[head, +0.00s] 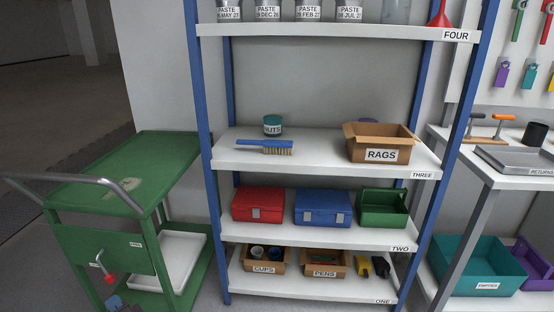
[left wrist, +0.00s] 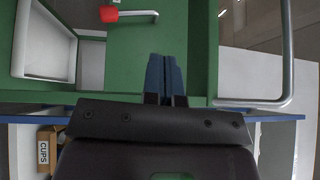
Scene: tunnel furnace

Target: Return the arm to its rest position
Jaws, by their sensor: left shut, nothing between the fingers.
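My left gripper (head: 114,302) shows only as a small blue and grey part at the bottom edge of the head view, just below the red-tipped lever on the green cart (head: 152,184). In the left wrist view, its two blue fingers (left wrist: 164,60) are together, with nothing between them. They point toward the cart's green panel (left wrist: 190,30); I cannot tell how far apart they are. My right gripper is in neither view.
The red-tipped lever (head: 109,278) sticks out from the cart's front panel. The cart's grey rail handle (head: 80,182) juts left. A blue-framed shelf (head: 310,232) with boxes stands right of the cart. A workbench (head: 500,176) stands at far right. Open floor (head: 30,60) lies at back left.

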